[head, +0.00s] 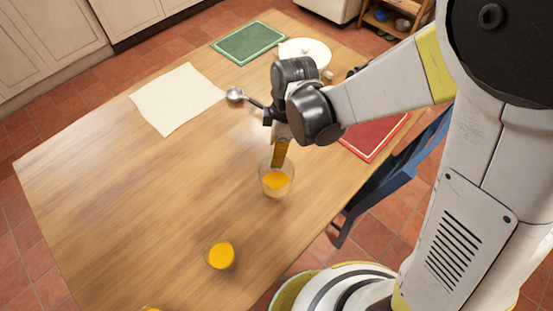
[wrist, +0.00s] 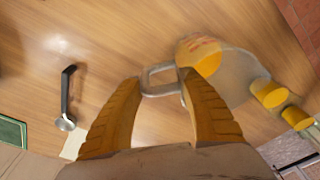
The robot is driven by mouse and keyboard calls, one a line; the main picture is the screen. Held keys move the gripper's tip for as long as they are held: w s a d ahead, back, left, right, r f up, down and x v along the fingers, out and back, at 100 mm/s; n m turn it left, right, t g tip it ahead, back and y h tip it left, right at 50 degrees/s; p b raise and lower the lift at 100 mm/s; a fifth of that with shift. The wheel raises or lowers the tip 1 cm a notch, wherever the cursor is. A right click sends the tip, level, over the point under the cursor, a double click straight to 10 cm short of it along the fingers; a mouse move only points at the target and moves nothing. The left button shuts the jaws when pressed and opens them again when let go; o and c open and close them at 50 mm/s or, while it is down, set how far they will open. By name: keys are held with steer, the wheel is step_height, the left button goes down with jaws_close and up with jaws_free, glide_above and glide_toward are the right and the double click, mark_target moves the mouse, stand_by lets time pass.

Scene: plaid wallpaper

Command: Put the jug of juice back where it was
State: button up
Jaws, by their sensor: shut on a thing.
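The jug of juice (head: 276,186) is clear, with orange juice low inside, and is in the middle of the head view below my gripper (head: 279,160). In the wrist view the jug (wrist: 232,75) is to the right, with its handle (wrist: 160,77) between the yellow-orange fingers of my gripper (wrist: 160,82). My gripper is shut on the handle. I cannot tell whether the jug's base touches the wooden table (head: 120,190).
A glass of juice (head: 220,254) stands nearer the front; another is cut off at the bottom edge. A ladle (head: 237,96), cream cloth (head: 177,98), green board (head: 248,42), white plate (head: 306,49) and red board (head: 376,138) lie farther back. The table's left side is clear.

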mark_target(276, 173)
steer(key=shift+f+b, duration=0.9)
steer(key=shift+f, duration=1)
steer(key=shift+f, duration=0.1)
steer(key=shift+f, duration=0.15)
steer(key=o, duration=1.3)
steer(key=shift+o, duration=0.2)
